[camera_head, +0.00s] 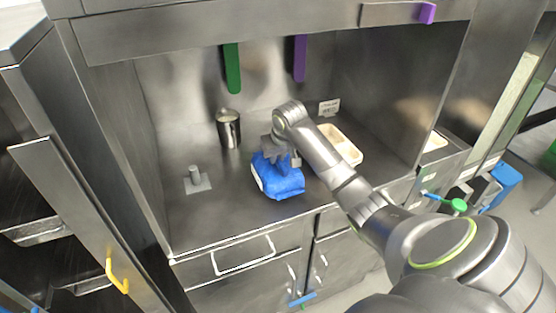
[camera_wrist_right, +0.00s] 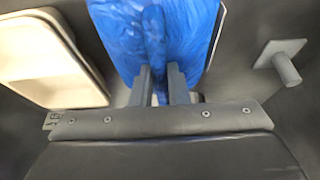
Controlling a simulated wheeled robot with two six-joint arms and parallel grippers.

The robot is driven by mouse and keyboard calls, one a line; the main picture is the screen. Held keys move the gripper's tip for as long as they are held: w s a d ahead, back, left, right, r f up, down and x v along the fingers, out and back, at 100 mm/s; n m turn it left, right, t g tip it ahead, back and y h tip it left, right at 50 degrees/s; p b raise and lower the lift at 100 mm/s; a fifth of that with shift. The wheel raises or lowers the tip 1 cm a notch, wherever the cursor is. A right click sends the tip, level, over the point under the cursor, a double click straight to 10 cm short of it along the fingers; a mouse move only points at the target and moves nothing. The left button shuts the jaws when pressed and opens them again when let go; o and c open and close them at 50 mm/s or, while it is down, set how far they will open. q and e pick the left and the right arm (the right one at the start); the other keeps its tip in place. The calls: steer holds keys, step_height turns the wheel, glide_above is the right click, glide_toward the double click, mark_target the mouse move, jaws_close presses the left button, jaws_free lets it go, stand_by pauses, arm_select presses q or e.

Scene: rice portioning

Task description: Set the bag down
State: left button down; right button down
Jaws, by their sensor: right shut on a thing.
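The blue bag (camera_head: 281,181) is at the middle of the steel counter in the head view, its underside at or just above the surface; I cannot tell whether it touches. My right gripper (camera_head: 284,154) reaches over it from the right and is shut on its top. In the right wrist view the blue bag (camera_wrist_right: 155,35) fills the top middle, and a fold of it sits between the two fingers of my right gripper (camera_wrist_right: 160,85). My left gripper is not in view.
A steel cup (camera_head: 228,130) stands behind the bag to the left. A flat plate with an upright peg (camera_head: 197,182) is left of the bag. A cream tray (camera_head: 341,146) lies to the right, behind my arm. The front left of the counter (camera_head: 215,222) is clear.

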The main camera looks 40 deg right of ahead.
steer(key=shift+f, duration=1)
steer(key=c, duration=1.8)
jaws_free()
steer(key=shift+f, duration=0.2)
steer(key=shift+c, duration=0.2)
steer(key=o, duration=0.4)
steer(key=shift+s, duration=0.15)
steer(key=shift+o, duration=0.2)
steer(key=shift+r, duration=0.5)
steer(key=b+v, duration=0.1)
steer(key=v, duration=1)
steer(key=shift+s+a+r, duration=0.1)
steer(key=shift+s+r, duration=0.05)
steer(key=shift+s, duration=0.1)
